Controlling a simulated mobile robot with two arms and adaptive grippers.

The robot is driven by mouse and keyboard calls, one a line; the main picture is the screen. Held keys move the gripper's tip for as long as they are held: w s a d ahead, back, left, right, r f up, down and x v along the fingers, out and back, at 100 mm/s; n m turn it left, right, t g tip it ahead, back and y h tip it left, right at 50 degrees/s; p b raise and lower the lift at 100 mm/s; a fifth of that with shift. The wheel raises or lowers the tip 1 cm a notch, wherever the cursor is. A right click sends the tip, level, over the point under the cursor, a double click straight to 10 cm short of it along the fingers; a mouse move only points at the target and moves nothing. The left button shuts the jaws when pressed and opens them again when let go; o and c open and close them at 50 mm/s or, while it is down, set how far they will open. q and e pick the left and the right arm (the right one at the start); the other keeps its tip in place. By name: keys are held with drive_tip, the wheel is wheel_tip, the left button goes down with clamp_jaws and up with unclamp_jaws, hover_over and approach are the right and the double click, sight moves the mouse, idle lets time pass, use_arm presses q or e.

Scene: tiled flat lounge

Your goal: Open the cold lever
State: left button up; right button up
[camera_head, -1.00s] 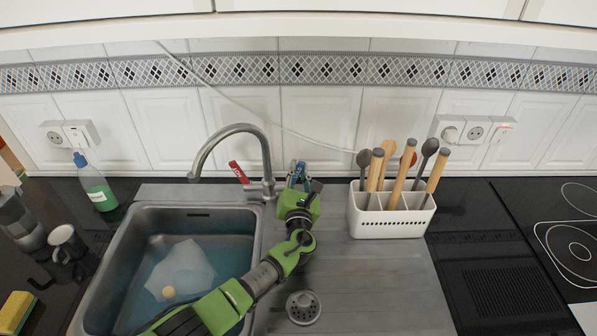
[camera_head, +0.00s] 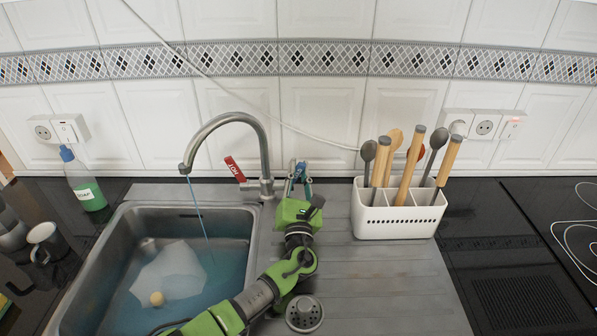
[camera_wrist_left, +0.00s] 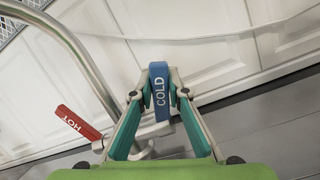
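The blue cold lever (camera_wrist_left: 160,92), marked COLD, stands at the tap's right side; its top also shows in the head view (camera_head: 300,170). My left gripper (camera_wrist_left: 160,88) has its two fingers closed against the lever's sides, with the lever between the tips. In the head view my left gripper (camera_head: 299,178) reaches up to the tap's base from below. The red hot lever (camera_head: 234,169), marked HOT, is left of the tap's base, apart from my fingers. A thin stream of water (camera_head: 198,213) falls from the tap (camera_head: 262,140). My right gripper is out of view.
The steel sink (camera_head: 105,240) holds bluish water, a pale cloth-like piece and a small yellowish ball. A white utensil holder (camera_head: 395,222) with several utensils stands right of my arm. A soap bottle (camera_head: 85,185) and dark mug (camera_head: 48,243) are at left. The wall is close behind.

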use_arm(q)
drive_tip(key=shift+o, duration=1.4)
wheel_tip(320, 180, up, 10)
